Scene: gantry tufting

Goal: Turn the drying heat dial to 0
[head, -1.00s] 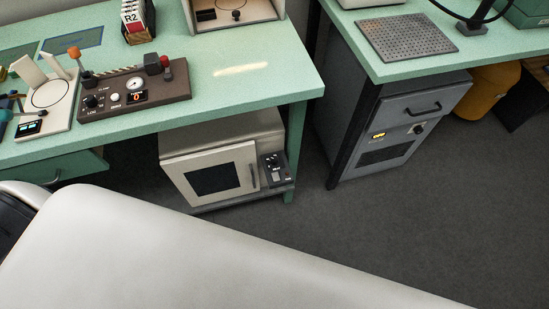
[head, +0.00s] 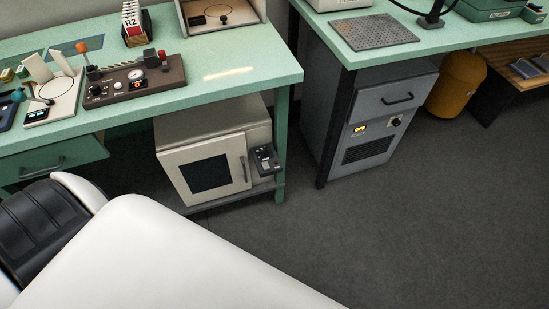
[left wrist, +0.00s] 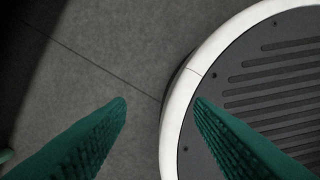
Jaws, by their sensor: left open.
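A cream oven-like box (head: 178,150) with a dark window stands under the green bench in the head view. A small dark control panel (head: 266,160) with knobs is on its right side; its markings are too small to read. A grey cabinet (head: 372,104) further right has a lit yellow display (head: 360,129) and a dark dial (head: 396,121) on a light plate. I cannot tell for certain which dial is the drying heat dial, or its setting. My left gripper (left wrist: 160,100) is open and empty above the floor in the left wrist view. My right gripper is not in view.
The green bench (head: 240,90) carries a brown control box (head: 160,87) with knobs and a gauge. A second green bench (head: 455,42) stands above the cabinet, with a perforated plate (head: 373,32). A yellow bin (head: 457,85) is to the right. The grey floor (head: 400,220) in front is clear.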

